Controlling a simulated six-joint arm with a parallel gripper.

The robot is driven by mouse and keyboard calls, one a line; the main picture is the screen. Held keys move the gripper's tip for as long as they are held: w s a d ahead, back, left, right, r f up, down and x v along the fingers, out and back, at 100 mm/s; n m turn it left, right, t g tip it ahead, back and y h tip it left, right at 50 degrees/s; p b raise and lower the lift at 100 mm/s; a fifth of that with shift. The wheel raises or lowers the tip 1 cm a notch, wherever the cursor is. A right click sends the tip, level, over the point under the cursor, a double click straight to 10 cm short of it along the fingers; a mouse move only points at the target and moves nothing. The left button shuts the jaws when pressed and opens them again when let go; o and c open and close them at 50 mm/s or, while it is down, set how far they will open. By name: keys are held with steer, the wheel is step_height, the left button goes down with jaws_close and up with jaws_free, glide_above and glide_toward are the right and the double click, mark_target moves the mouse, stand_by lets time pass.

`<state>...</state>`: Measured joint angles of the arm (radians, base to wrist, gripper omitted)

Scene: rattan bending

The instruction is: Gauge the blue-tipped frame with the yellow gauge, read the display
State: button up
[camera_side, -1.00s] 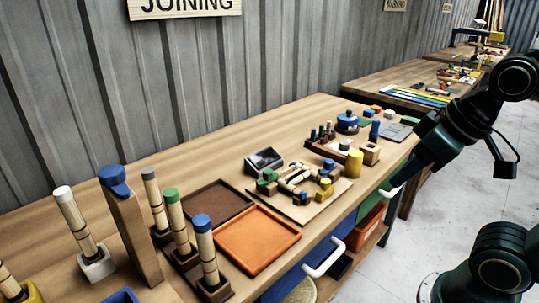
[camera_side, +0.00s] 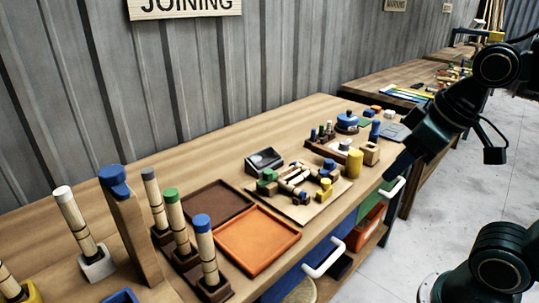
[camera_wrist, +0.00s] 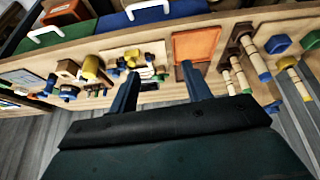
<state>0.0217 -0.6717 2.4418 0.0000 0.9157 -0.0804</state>
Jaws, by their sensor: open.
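A small rattan frame (camera_side: 292,180) lies on a pale board (camera_side: 300,215) in mid-bench; blue pieces show at its right end, with green blocks at its left. A small yellow piece (camera_side: 323,194) stands at the board's front right. A larger yellow cylinder (camera_side: 354,163) stands behind it to the right; I cannot tell which is the gauge. A dark tilted display (camera_side: 265,160) sits behind the board, its reading illegible. My gripper (camera_wrist: 160,70) is open and empty, its blue fingers apart. In the side view my gripper (camera_side: 398,166) is at the bench's front edge, right of the board.
An orange tray (camera_side: 257,240) and a brown tray (camera_side: 208,203) lie left of the board. Upright rattan poles, one blue-tipped (camera_side: 205,245), and a tall wooden post (camera_side: 132,225) stand at the left. White drawer handles (camera_side: 323,258) jut from the bench front.

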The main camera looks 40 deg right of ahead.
steer(key=w+d+n+g, duration=0.3)
steer(key=w+d+n, duration=0.15)
steer(key=w, duration=0.75)
steer(key=n+g, duration=0.2)
steer(key=n, duration=0.2)
glide_above(325, 181)
step_height(325, 181, down, 7)
steer(key=shift+d+r, duration=0.15)
steer(key=shift+r, duration=0.05)
steer(key=shift+f, duration=0.1)
steer(key=shift+f, duration=6.8)
jaws_close()
